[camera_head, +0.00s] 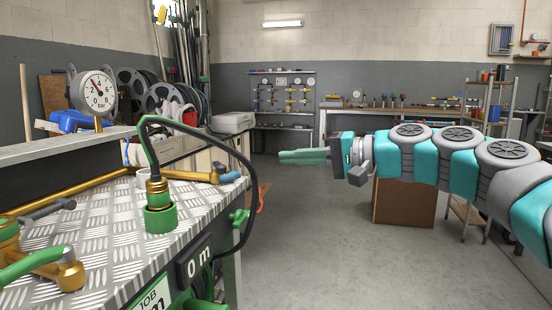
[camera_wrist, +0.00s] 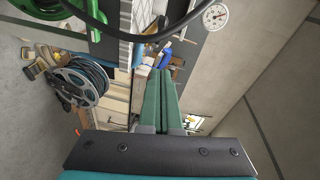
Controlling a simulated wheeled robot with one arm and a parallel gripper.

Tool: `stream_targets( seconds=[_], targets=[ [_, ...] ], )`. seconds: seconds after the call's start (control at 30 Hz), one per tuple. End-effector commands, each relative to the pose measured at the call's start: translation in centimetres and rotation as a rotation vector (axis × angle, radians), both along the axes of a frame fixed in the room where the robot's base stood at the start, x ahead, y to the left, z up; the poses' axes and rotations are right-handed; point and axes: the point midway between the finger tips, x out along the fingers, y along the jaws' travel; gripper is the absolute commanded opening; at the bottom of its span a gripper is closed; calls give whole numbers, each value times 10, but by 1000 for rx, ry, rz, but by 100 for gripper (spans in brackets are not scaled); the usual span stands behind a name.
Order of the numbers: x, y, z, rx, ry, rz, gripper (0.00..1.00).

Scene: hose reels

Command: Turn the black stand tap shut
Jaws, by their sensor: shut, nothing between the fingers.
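A tap with a dark grey-black lever (camera_head: 48,210) lies at the left on the metal-plated bench top. Its lever points up and to the right, and its body is partly hidden, so I cannot tell whether it is open or shut. My gripper (camera_head: 284,156) is shut and empty, its green fingers pointing left in the air over the floor, well to the right of the bench. In the wrist view the shut fingers (camera_wrist: 161,76) point up the picture towards the bench side. I cannot make out the dark lever there.
A green-handled brass tap (camera_head: 40,264) is at the bench's front left. A green hose fitting (camera_head: 160,205) with a looping black hose stands mid-bench. A blue-ended brass tap (camera_head: 215,176) is near the right edge. A gauge (camera_head: 98,91) stands behind. The floor between is clear.

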Motion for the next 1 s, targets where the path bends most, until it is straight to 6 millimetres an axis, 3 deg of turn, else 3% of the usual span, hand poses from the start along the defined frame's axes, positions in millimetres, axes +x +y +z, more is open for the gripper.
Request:
stream_targets(
  seconds=[0.4,0.5,0.7,1.0],
  targets=[
    [38,71,-10,-3,-1,0,0],
    [34,87,-13,-3,0,5,0],
    [29,104,-18,-1,0,0,0],
    [28,109,-19,-2,0,-2,0]
  ],
)
